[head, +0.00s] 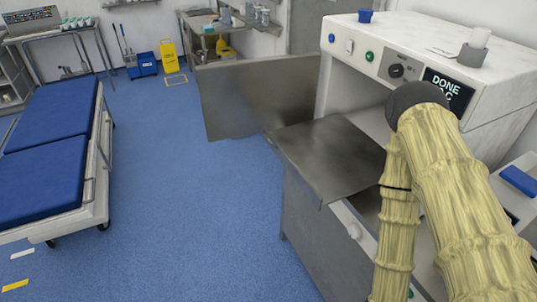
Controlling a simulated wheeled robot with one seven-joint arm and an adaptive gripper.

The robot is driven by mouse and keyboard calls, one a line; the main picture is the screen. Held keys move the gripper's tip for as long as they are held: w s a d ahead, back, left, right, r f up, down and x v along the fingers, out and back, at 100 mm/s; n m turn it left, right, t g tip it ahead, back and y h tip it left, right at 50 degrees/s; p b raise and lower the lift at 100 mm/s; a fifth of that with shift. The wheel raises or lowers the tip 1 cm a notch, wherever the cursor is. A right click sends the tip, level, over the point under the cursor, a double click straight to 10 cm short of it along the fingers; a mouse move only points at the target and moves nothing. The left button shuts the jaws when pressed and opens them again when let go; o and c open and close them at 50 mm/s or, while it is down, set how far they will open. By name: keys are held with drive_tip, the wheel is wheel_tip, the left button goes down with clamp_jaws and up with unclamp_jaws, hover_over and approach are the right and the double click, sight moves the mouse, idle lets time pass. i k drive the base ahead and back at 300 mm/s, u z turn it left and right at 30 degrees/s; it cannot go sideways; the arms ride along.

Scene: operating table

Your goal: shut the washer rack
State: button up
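The washer (440,57) is a white machine at the right, and its display reads DONE on its first line. A flat grey metal slab (325,152) sticks out from its front opening; it appears to be the rack, pulled out. A large metal panel (260,97), apparently the washer's door, stands swung open to the left of the opening. My arm, in a yellowish sleeve, bends in front of the washer and covers part of the opening and the slab's right side. My gripper is not visible.
A grey cabinet (310,228) stands below the slab. A blue-padded trolley (45,150) is at the left. Blue floor (190,200) between them is clear. A blue cup (365,16) and a grey holder (472,55) sit on the washer. A yellow floor sign (169,56) stands at the back.

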sight(331, 160)
drive_tip(key=z, duration=1.7)
drive_tip(key=k, duration=1.25)
drive_tip(key=u, duration=2)
drive_tip(key=i, duration=0.5)
drive_tip(key=z, duration=0.05)
